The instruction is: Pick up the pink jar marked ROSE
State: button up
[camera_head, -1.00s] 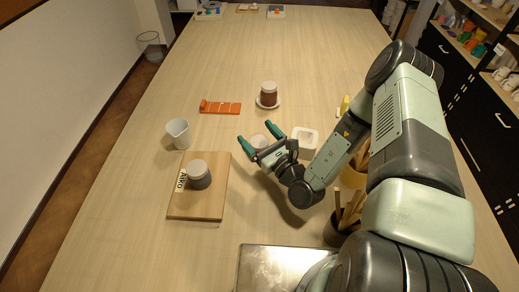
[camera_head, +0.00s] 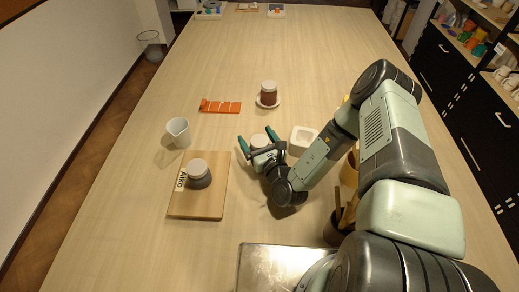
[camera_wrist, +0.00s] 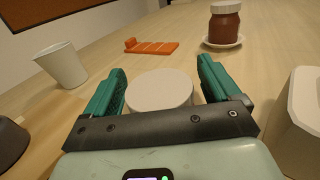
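A small jar with a pale lid (camera_head: 259,141) stands mid-table between the fingers of my gripper (camera_head: 256,138). In the wrist view its round lid (camera_wrist: 160,90) fills most of the space between the two green fingers, one on each side. My gripper is open, and I cannot see it pressing on the jar. The jar's body is mostly hidden, so neither a pink colour nor a ROSE mark is readable. A red-brown jar with a white lid (camera_head: 268,92) stands on a white saucer farther back. A grey jar (camera_head: 199,174) stands on a wooden board labelled Aiko.
A white cup (camera_head: 179,132) and an orange strip (camera_head: 220,107) lie to the left and back. The wooden board (camera_head: 209,208) and a metal tray (camera_head: 262,265) are nearer. The far table is largely clear.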

jog(key=c, duration=1.2)
jog(key=shift+c, duration=0.2)
jog(key=shift+r, duration=0.1)
